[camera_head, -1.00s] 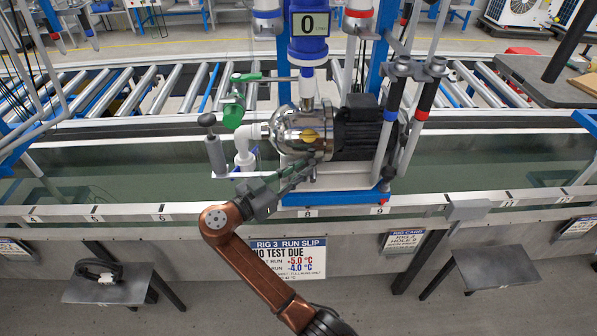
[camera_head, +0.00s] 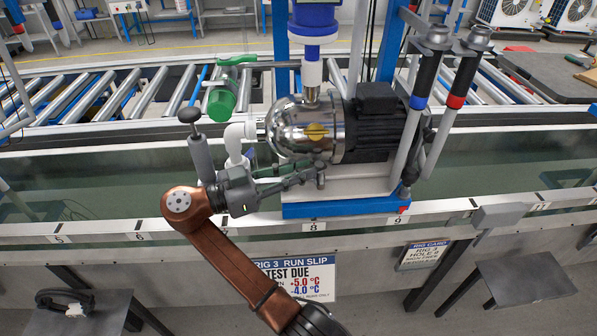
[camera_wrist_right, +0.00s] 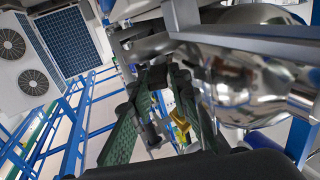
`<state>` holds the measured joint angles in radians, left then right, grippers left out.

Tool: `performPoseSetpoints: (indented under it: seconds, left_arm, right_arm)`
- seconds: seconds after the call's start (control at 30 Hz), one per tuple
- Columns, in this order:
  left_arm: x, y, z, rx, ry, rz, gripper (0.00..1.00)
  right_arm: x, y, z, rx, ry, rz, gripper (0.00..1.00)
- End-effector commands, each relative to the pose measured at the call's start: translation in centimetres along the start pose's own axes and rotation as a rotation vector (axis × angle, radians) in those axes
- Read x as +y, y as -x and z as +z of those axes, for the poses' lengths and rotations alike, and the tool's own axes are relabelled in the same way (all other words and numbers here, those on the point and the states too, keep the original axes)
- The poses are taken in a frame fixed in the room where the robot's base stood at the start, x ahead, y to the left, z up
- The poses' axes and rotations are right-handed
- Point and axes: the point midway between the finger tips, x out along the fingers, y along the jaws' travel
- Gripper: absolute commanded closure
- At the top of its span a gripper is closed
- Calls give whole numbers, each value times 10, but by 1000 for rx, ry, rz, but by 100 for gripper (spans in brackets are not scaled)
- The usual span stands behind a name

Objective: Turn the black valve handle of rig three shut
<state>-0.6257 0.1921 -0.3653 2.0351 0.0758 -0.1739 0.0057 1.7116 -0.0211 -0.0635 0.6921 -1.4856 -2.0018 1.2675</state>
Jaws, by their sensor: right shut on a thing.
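Rig three's pump, a shiny steel body (camera_head: 290,128) with a black motor (camera_head: 375,125), stands on a white and blue base. My right gripper (camera_head: 314,175) reaches in from the lower left at the pump's foot. Its fingers are shut on a small dark fitting there, which I take to be the black valve handle; the fingers hide most of it, so its angle cannot be told. In the right wrist view the green-padded fingers (camera_wrist_right: 158,110) are beside the steel body (camera_wrist_right: 255,75), with a yellow part (camera_wrist_right: 180,122) between them. My left gripper is not in view.
A green valve (camera_head: 222,100) with a green lever and a grey cylinder with a black knob (camera_head: 188,116) stand left of the pump. Two upright pipes with blue and red bands (camera_head: 455,101) rise to its right. A water trough and its numbered rail run across.

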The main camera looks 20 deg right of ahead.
Motion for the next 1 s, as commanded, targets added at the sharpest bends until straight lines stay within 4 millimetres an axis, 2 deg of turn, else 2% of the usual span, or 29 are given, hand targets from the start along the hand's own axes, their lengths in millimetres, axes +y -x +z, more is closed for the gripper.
performPoseSetpoints:
  seconds: [0.47, 0.5, 0.7, 1.0]
  left_arm:
    - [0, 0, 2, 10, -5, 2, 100]
    - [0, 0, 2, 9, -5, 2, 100]
    - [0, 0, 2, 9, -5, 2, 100]
    - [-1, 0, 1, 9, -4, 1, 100]
  right_arm:
    - [-2, 0, -2, 1, -1, 1, 100]
    - [-2, 0, -2, 1, -1, 0, 81]
    - [-1, 0, -1, 1, -1, 2, 67]
    - [-1, 0, -1, 0, 0, 4, 65]
